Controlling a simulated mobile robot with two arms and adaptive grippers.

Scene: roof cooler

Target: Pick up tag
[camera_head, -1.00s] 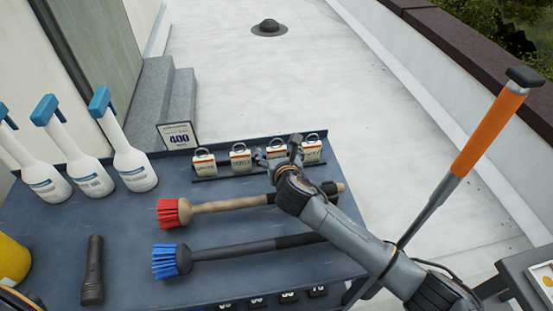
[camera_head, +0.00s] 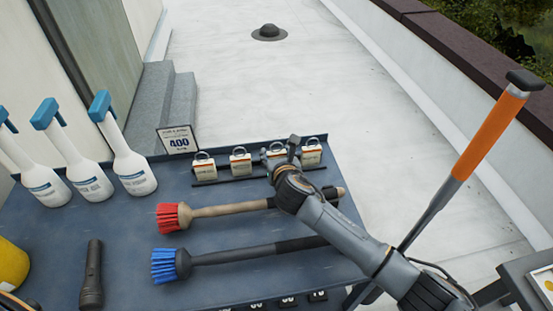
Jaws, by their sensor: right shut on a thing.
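Several white tags with metal loops stand in a rack along the back edge of the blue-grey table. The leftmost tag (camera_head: 204,166), the second tag (camera_head: 240,160) and the rightmost tag (camera_head: 311,153) show clearly. My right gripper (camera_head: 276,154) is at the rack, between the second tag and the rightmost one. My left gripper is not in the view.
A red brush (camera_head: 174,216) and a blue brush (camera_head: 171,265) lie below my right arm. Spray bottles (camera_head: 134,172), a sign (camera_head: 178,140) and a black flashlight (camera_head: 92,275) are to the left. An orange-handled tool (camera_head: 489,137) stands right of my arm.

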